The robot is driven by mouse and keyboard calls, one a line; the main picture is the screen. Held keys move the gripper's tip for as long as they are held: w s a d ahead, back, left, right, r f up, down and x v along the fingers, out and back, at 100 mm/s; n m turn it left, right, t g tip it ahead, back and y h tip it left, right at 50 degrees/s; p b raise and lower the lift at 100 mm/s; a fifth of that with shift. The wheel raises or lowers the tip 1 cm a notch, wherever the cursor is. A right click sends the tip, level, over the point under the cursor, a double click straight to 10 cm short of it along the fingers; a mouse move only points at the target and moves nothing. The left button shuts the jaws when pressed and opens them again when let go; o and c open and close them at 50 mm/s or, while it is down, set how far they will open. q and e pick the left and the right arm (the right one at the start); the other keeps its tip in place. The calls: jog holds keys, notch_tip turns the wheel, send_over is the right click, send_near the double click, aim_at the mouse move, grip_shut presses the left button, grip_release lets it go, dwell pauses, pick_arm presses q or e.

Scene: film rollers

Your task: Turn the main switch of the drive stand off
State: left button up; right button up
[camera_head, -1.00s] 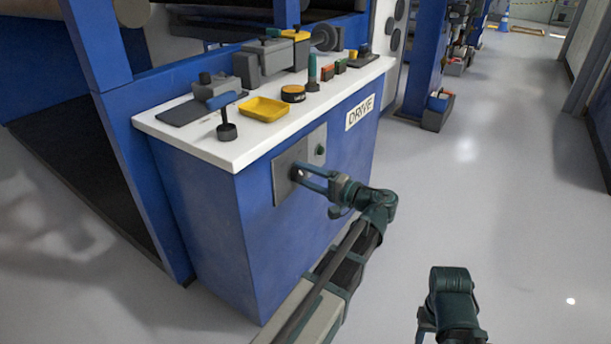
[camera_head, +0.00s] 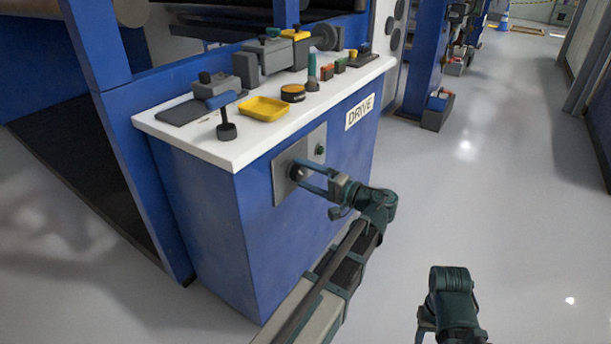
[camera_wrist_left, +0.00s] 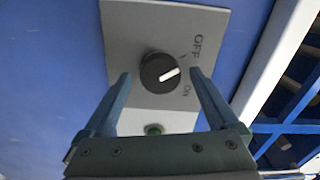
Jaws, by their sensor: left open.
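The main switch is a black round knob with a white pointer (camera_wrist_left: 160,73) on a grey plate (camera_wrist_left: 125,25) marked OFF and ON. In the left wrist view the pointer aims right and slightly up, between the two words. The plate also shows in the head view (camera_head: 281,182), on the blue front of the drive stand (camera_head: 215,215). My left gripper (camera_head: 299,172) is open at the plate. In the wrist view its fingertips (camera_wrist_left: 160,73) lie either side of the knob, with gaps; contact does not show. My right gripper (camera_head: 425,325) is partly visible at the lower edge, its jaws unclear.
A green button (camera_wrist_left: 153,129) sits on the plate near the knob. The white top (camera_head: 240,150) of the stand holds a yellow tray (camera_head: 264,108), a black-and-orange round thing (camera_head: 293,93) and other items.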

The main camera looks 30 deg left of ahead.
pick_arm(q)
jog(key=s+d, duration=0.1)
jog(key=d, duration=1.2)
jog(key=shift+d, duration=0.4)
jog(key=s+a+f+m+h, duration=0.1)
jog(key=s+a+f+h, duration=0.15)
jog(key=f+h, duration=0.4)
jog(key=s+a+f+m+h, duration=0.1)
jog(key=s+f+h, duration=0.2)
jog(key=f, duration=0.6)
jog(key=s+d+f+h, duration=0.4)
jog(key=d+f+h, duration=0.2)
jog(key=d+h, duration=0.2)
jog(key=s+d+r+m+g+p, duration=0.1)
jog(key=s+d+r+m+p, duration=0.15)
jog(key=d+r+p, duration=0.3)
jog(key=s+d+r+m+p, duration=0.1)
jog(key=s+d+r+p, duration=0.3)
jog(key=d+r+p, duration=0.15)
notch_tip(320, 180, up, 37)
jog(key=p, duration=3.7)
jog(key=shift+w+d+f+y, duration=0.15)
jog(key=shift+d+y, duration=0.15)
jog(key=shift+y, duration=0.05)
